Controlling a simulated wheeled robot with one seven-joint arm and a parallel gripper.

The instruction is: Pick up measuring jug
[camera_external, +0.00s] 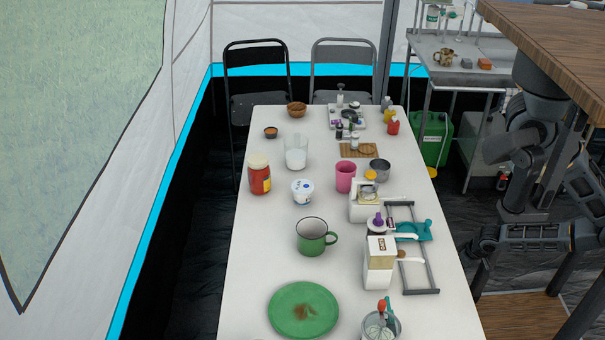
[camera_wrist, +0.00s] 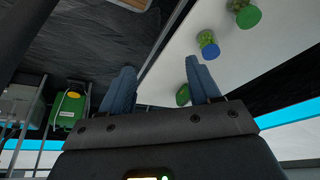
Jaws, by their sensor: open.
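A clear, jug-like vessel with white contents (camera_external: 296,153), which looks like the measuring jug, stands upright on the far left part of the long white table (camera_external: 255,215). I cannot make out markings on it. It is not recognisable in the wrist view. My gripper (camera_wrist: 161,82) is open, with nothing between its two blue-grey fingers. In the external view my dark arm is at the right, beyond the table's right edge and well apart from the jug; its fingers cannot be made out there.
Near the jug are a red jar (camera_external: 260,176), a white tub (camera_external: 302,191) and a pink cup (camera_external: 346,176). A green mug (camera_external: 311,237) and green plate (camera_external: 303,309) are nearer. A wooden tabletop (camera_external: 550,40) is at the upper right. The wrist view shows lidded jars (camera_wrist: 208,44).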

